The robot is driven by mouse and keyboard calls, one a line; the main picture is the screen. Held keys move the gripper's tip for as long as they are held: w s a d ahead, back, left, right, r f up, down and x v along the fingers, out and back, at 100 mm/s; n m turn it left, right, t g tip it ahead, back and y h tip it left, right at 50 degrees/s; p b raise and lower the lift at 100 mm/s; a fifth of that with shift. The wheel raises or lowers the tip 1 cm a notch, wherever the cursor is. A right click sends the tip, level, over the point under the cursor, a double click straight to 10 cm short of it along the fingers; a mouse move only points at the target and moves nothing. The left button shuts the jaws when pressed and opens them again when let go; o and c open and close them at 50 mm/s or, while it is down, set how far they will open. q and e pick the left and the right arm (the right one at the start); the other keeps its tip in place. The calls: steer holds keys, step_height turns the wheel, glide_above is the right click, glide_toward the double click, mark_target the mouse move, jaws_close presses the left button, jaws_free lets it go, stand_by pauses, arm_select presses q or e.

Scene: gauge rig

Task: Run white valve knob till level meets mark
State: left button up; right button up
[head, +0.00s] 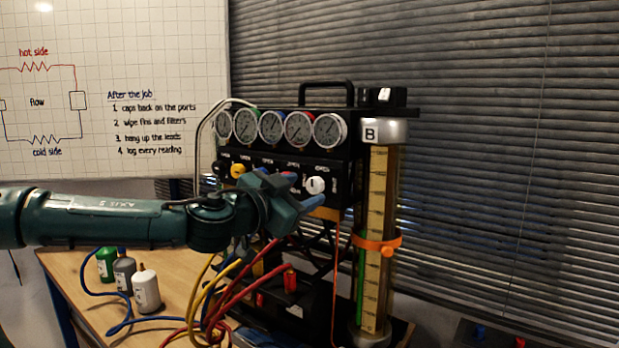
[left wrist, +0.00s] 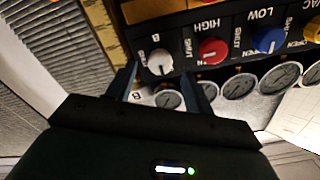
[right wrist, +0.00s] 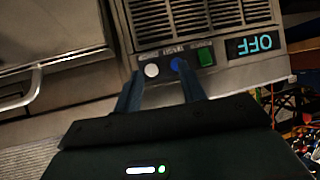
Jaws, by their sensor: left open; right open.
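The white valve knob (head: 316,185) sits at the right end of the manifold's knob row, below the dials. In the left wrist view the white knob (left wrist: 160,62) lies ahead of my left gripper (left wrist: 160,78), roughly between its two open fingers. My left gripper (head: 300,203) is just left of the knob in the head view; no grip on it shows. The tall sight tube (head: 377,200) marked B has a scale and an orange mark ring (head: 377,244). A green strip shows low in the tube; its exact top is hard to tell near the ring. My right gripper (right wrist: 160,95) is open and empty.
Red (left wrist: 212,50) and blue (left wrist: 268,40) knobs neighbour the white one. Hoses (head: 235,290) hang below the manifold, and several bottles (head: 145,290) stand on the table. My right gripper faces a panel with buttons and an OFF display (right wrist: 251,43).

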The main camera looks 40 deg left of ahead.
mark_target(313, 187)
arm_select(q)
steer(key=shift+w+a+r+p, duration=0.1)
steer(key=shift+w+p, duration=0.4)
steer(key=shift+w, duration=0.55)
steer(key=shift+w+a, duration=0.1)
steer(key=shift+w, duration=0.45)
arm_select(e)
steer(key=shift+w+d+r, duration=0.1)
steer(key=shift+d, duration=0.4)
arm_select(q)
steer(key=c, duration=1)
steer(key=shift+o, duration=0.2)
arm_select(e)
steer(key=shift+h, duration=0.3)
